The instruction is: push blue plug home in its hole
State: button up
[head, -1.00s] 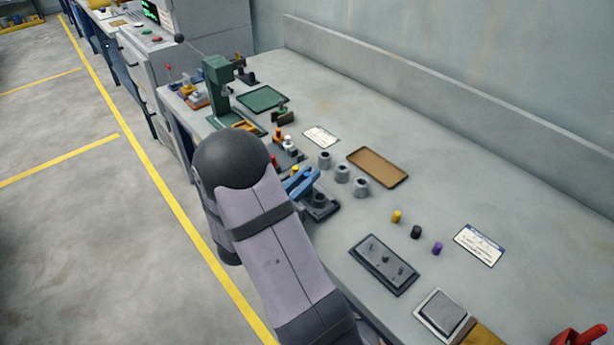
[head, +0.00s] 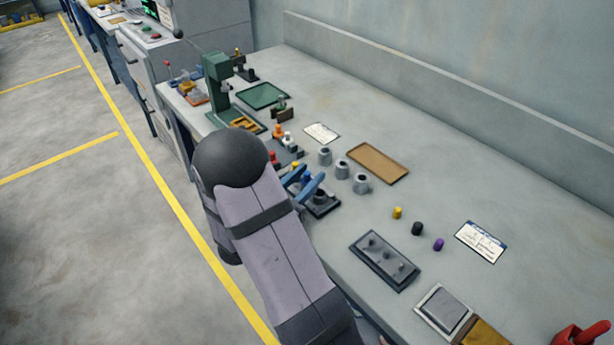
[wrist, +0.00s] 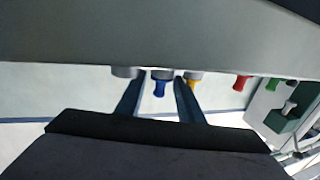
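The blue plug (wrist: 159,88) shows in the wrist view between my two fingers, with a gap on each side. Its narrow end is towards me and its other end meets a grey round piece. How deep it sits cannot be told. In the head view a bit of the blue plug (head: 307,177) shows between the blue fingers. My gripper (head: 309,179) is open, over the near edge of the bench; it also shows in the wrist view (wrist: 157,82). A dark block with a round collar (head: 320,200) lies just below the fingers, partly hidden by them.
A yellow plug (wrist: 193,82) stands close beside the right finger, and a red plug (wrist: 242,83) farther right. Three grey cylinders (head: 342,168) stand right of my gripper. A brown tray (head: 378,164) lies behind them.

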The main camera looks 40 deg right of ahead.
aim_at(305, 179)
jog(key=b+v, duration=0.1)
jog(key=v, duration=0.4)
jog(key=shift+a, duration=0.25)
jog(key=shift+v, duration=0.95)
